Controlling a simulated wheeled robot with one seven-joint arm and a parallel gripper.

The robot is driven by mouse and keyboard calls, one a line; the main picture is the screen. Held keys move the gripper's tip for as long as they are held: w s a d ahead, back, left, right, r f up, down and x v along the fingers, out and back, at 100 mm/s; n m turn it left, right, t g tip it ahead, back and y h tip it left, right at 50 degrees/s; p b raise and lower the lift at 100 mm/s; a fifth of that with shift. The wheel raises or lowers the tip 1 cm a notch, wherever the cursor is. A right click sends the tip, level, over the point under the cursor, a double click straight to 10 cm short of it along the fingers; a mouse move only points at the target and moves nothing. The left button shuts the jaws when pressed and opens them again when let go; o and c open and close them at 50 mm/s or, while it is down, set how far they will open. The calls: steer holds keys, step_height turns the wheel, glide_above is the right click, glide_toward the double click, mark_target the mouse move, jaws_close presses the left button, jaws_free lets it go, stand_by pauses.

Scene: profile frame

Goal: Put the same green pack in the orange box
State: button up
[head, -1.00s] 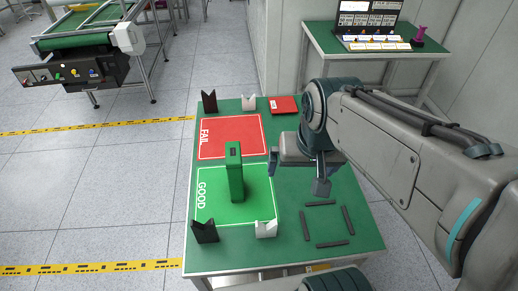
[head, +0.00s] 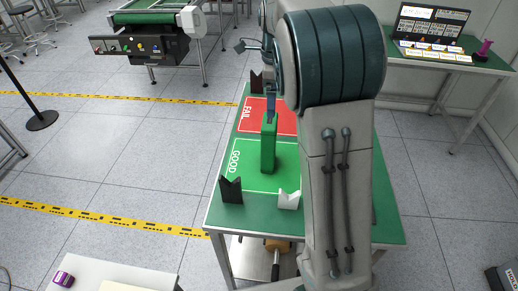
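The green pack (head: 268,150) stands upright on the green GOOD field of the table, near the border with the red FAIL field. Whether the bluish finger touches the pack I cannot tell. No orange box is in view.
The table (head: 390,228) carries a black holder (head: 231,190) and a white holder (head: 289,200) at the near edge. My arm hides its right part. A conveyor (head: 150,17) stands back left, a laptop table (head: 440,62) back right, and a white surface (head: 115,274) front left.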

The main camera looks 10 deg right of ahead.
mark_target(269, 121)
steer(key=f, duration=0.8)
steer(key=shift+w+a, duration=0.15)
steer(key=shift+a, duration=0.25)
steer(key=shift+w+d+f+p, duration=0.1)
steer(key=shift+f+p, duration=0.2)
steer(key=shift+f, duration=1.15)
steer(key=shift+w+d+f+p, duration=0.1)
steer(key=shift+f+p, duration=0.2)
steer(key=shift+f, duration=1.1)
steer(key=shift+r, duration=0.1)
steer(key=c, duration=1.9)
steer(key=shift+r, duration=0.1)
